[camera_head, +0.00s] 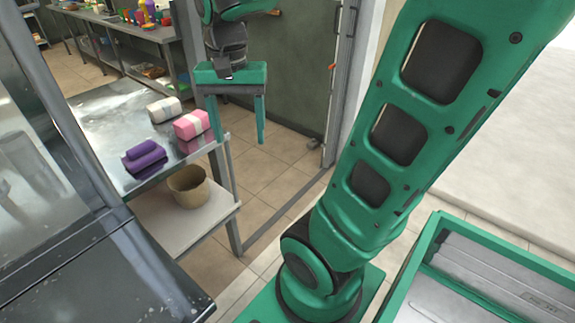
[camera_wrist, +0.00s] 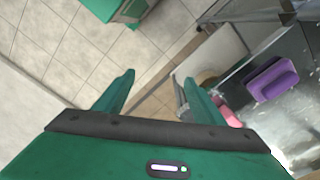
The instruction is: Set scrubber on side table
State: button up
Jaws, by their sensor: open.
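A purple two-tiered block (camera_head: 144,156), which looks like the scrubber, lies near the front edge of a shiny steel table (camera_head: 112,108) at the left. It also shows at the right of the wrist view (camera_wrist: 272,80). I cannot tell for sure whether this steel table is the side table. My gripper (camera_head: 238,138) hangs to the right of the steel table in the head view. Its two green fingers are spread wide with nothing between them, as the wrist view also shows (camera_wrist: 159,77).
A pink-and-white bundle (camera_head: 191,124) and a white-and-grey bundle (camera_head: 165,109) lie on the steel table. A tan pot (camera_head: 187,186) stands on its lower shelf (camera_head: 195,223). A cluttered counter (camera_head: 155,33) is at the back. A dark metal unit (camera_head: 95,265) stands front left. Tiled floor lies below my gripper.

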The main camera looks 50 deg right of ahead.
jog(key=s+d+f+n, duration=0.2)
jog(key=s+f, duration=0.1)
jog(key=s, duration=0.3)
jog(key=s+d+f+n, duration=0.1)
jog(key=s+f+n, duration=0.1)
jog(key=s, duration=0.4)
jog(key=shift+d+f, duration=0.35)
jog(key=shift+f, duration=0.4)
jog(key=shift+s, duration=0.1)
jog(key=shift+w+f, duration=0.25)
jog(key=shift+w, duration=0.4)
